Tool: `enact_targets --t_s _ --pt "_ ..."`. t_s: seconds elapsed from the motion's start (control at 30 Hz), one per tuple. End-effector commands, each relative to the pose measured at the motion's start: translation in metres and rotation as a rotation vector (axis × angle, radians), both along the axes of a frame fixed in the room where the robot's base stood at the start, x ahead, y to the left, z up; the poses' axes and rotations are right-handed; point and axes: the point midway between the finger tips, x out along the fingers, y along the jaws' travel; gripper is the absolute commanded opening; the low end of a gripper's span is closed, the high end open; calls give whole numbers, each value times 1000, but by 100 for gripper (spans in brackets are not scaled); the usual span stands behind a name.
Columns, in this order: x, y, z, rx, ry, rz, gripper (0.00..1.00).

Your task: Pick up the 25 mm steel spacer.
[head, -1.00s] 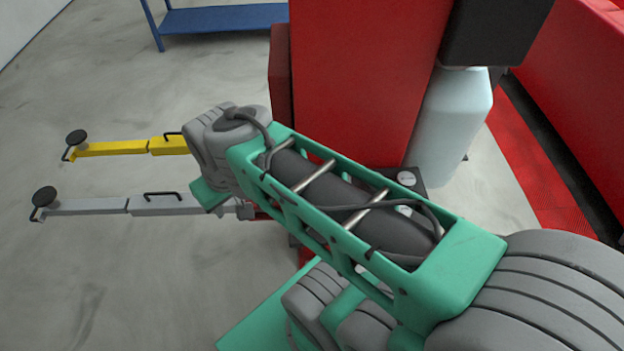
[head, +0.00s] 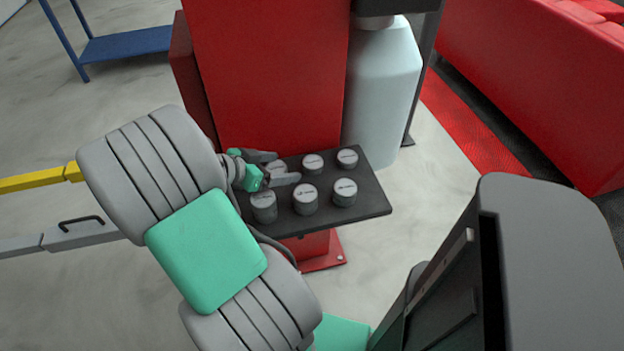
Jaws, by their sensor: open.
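Several short grey cylinders with small dark labels stand in two rows on a dark tray (head: 375,205). In the near row are a left one (head: 264,207), a middle one (head: 305,200) and a right one (head: 345,192). In the far row are a middle one (head: 313,164) and a right one (head: 347,158). The labels are too small to read, so I cannot tell which is the 25 mm spacer. My gripper (head: 284,168) is open over the far row's left end. A partly hidden grey cylinder (head: 276,167) shows between its fingers; contact is unclear.
A red column (head: 265,80) rises right behind the tray. A pale jug (head: 382,95) stands behind its right side. Yellow (head: 35,181) and grey (head: 60,235) lift arms reach out at the left. A red box-like body (head: 540,90) fills the upper right. Open floor lies between.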

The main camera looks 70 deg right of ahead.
Motion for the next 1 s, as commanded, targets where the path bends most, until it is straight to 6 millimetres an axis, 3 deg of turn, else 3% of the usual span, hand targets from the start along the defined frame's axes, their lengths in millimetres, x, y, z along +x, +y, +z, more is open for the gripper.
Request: enact_targets --t_s 0.1,0.5,0.8,1.0 --pt "-22 -13 -4 -63 9 -63 77" --pt "-56 -59 -29 -62 8 -65 77" --pt "-59 -64 -32 -61 7 -59 76" --pt "-59 -64 -32 -61 7 -59 60"
